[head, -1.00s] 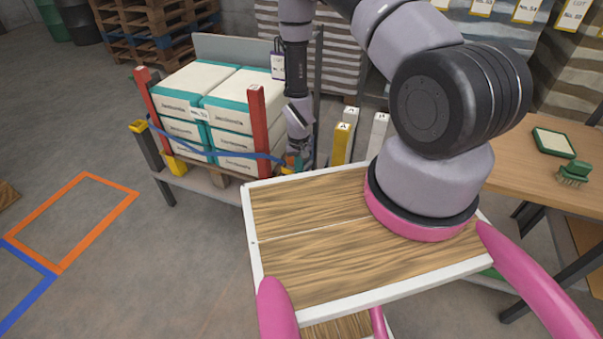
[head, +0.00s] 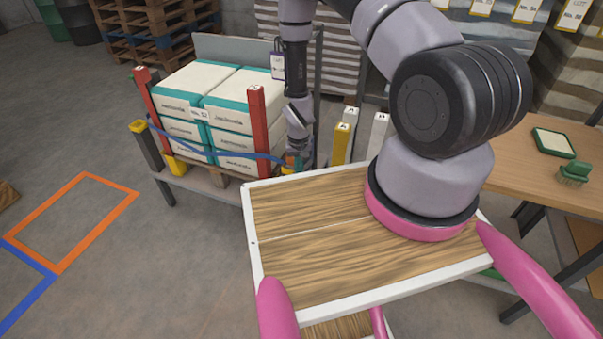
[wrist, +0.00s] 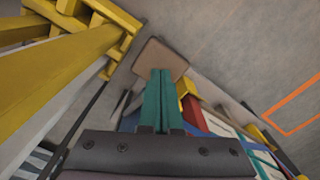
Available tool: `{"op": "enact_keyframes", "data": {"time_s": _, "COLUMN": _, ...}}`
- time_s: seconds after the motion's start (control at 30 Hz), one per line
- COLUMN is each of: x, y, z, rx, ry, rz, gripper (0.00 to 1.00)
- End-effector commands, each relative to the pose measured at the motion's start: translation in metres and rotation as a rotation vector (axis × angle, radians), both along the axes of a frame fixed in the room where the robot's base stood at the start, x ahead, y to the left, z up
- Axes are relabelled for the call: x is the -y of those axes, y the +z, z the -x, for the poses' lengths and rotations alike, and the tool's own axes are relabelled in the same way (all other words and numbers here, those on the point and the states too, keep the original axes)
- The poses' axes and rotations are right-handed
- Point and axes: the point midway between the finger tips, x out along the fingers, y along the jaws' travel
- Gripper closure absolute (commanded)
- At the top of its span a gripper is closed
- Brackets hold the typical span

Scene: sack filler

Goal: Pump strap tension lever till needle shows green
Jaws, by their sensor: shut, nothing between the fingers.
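The blue strap (head: 232,155) runs around the stack of white and teal sacks (head: 205,113) and ends on the right near my gripper. My gripper (wrist: 160,72) is shut, its two teal fingers together with nothing between them. In the wrist view a flat brown paddle-like piece (wrist: 162,56) shows just beyond the fingertips. I cannot tell whether it is the lever's end or whether the fingers touch it. In the head view my gripper (head: 294,161) is low at the right front corner of the stack. The lever and needle cannot be made out.
Red posts (head: 256,120) stand at the stack's front. Yellow and white posts (head: 341,143) stand close right of my gripper; yellow bars (wrist: 60,75) fill the left of the wrist view. A wooden table (head: 520,165) with a green brush (head: 574,173) is at right.

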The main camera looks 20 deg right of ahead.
Motion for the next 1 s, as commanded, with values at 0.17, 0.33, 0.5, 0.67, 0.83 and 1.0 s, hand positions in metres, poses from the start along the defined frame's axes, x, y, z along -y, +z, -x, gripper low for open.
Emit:
{"op": "enact_keyframes", "data": {"time_s": 0.17, "x": 0.000, "y": 0.000, "z": 0.000, "rx": 0.000, "ry": 0.000, "rz": 0.000, "gripper": 1.00}}
{"op": "enact_keyframes", "data": {"time_s": 0.33, "x": 0.000, "y": -0.003, "z": 0.000, "rx": -0.001, "ry": 0.000, "rz": 0.000, "gripper": 1.00}}
{"op": "enact_keyframes", "data": {"time_s": 0.5, "x": 0.000, "y": -0.020, "z": 0.000, "rx": -0.001, "ry": 0.000, "rz": 0.000, "gripper": 1.00}}
{"op": "enact_keyframes", "data": {"time_s": 0.67, "x": 0.000, "y": -0.038, "z": 0.000, "rx": 0.000, "ry": 0.000, "rz": 0.000, "gripper": 1.00}}
{"op": "enact_keyframes", "data": {"time_s": 0.83, "x": 0.001, "y": -0.057, "z": 0.000, "rx": 0.000, "ry": 0.000, "rz": 0.001, "gripper": 1.00}}
{"op": "enact_keyframes", "data": {"time_s": 1.0, "x": 0.001, "y": -0.076, "z": 0.000, "rx": 0.001, "ry": 0.000, "rz": 0.001, "gripper": 1.00}}
